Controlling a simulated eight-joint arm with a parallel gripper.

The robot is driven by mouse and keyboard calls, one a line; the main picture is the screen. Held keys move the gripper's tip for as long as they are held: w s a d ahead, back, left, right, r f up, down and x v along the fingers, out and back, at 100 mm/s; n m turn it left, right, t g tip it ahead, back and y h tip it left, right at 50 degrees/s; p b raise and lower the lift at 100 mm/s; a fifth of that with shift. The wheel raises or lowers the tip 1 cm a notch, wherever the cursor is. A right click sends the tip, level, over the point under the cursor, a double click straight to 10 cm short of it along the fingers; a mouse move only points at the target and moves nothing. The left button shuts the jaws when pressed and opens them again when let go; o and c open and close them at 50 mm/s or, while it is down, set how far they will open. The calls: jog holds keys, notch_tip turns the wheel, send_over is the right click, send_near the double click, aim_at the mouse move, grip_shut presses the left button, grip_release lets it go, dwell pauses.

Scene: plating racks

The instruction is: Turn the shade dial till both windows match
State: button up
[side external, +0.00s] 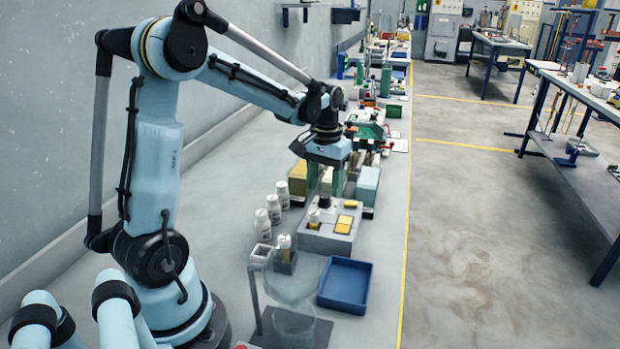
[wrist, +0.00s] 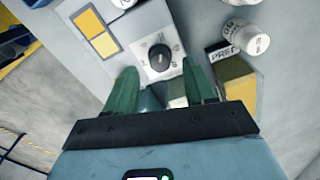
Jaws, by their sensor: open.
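The shade dial (wrist: 159,58) is a black knob on a white plate with small marks, on a grey box. Beside it in the wrist view are two windows, an upper one (wrist: 88,23) and a lower one (wrist: 104,44), both yellow-orange. In the side view the windows (side external: 346,222) show on top of the grey box (side external: 320,238). My gripper (wrist: 165,84) has green fingers, open and apart, pointing toward the dial with nothing between them at the tips. In the side view my gripper (side external: 325,190) is over the box's back left part and hides the dial.
White bottles (side external: 273,208) stand left of the box. Yellow (side external: 298,178) and pale blue (side external: 367,186) blocks stand behind it. A blue tray (side external: 345,284) and a clear glass vessel (side external: 292,285) are in front. The bench edge is at the right.

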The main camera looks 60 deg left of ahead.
aim_at(325, 196)
notch_tip(325, 196, up, 10)
dwell(0.5)
jog(key=shift+f, duration=0.15)
jog(key=s+d+f+m+t, duration=0.2)
jog(key=s+d+m+t, duration=0.1)
jog(key=d, duration=0.5)
jog(key=s+d+f+m+t, duration=0.2)
jog(key=s+d+m+t, duration=0.1)
jog(key=d, duration=0.5)
jog(key=shift+s+d+f+t, duration=0.2)
jog(key=shift+s+f+t, duration=0.15)
jog(key=shift+s+t, duration=0.4)
